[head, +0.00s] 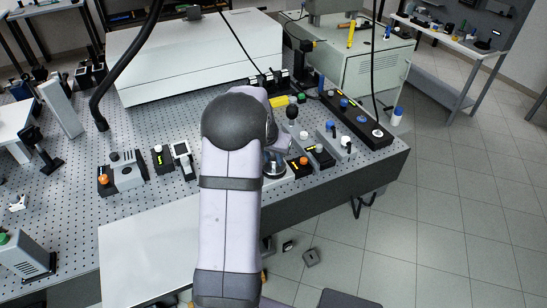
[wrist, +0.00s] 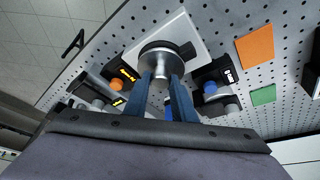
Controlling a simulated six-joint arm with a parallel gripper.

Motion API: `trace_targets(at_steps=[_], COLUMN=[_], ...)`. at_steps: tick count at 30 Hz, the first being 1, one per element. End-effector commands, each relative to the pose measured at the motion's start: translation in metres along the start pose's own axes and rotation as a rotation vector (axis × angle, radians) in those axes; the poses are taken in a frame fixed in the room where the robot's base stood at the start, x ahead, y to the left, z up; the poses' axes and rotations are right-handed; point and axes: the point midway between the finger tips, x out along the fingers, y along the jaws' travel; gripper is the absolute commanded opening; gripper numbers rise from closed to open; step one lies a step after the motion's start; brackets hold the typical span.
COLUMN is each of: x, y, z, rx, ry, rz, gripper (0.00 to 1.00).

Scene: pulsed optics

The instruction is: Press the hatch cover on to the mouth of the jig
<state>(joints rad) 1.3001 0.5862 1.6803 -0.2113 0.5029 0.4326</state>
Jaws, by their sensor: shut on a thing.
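The hatch cover (wrist: 160,56) is a round silver disc with a short knob pointing at the wrist camera. My gripper (wrist: 162,77) has its two blue fingers shut on the knob. The disc is in front of a pale, square-edged block (wrist: 186,32), apparently the jig, and hides its mouth. I cannot tell whether the disc touches the block or is level with it. In the head view the silver cover (head: 273,169) shows just right of my arm, low over the pale jig (head: 285,179) near the table's front edge. My arm hides most of the gripper there.
Black mounts with an orange knob (wrist: 116,85) and a blue knob (wrist: 210,87) stand close on both sides. Orange (wrist: 256,47) and green (wrist: 262,95) patches lie on the perforated table (head: 160,205). A large white box (head: 190,55) stands at the back.

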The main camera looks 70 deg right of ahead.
Motion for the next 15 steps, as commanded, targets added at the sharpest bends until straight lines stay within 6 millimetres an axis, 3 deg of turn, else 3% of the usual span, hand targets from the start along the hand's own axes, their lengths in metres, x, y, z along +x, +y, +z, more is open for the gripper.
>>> trace_targets(at_steps=[15], x=[0.0053], y=[0.0001], z=[0.002], rx=[0.0], ry=[0.001], rz=[0.0], gripper=[0.0])
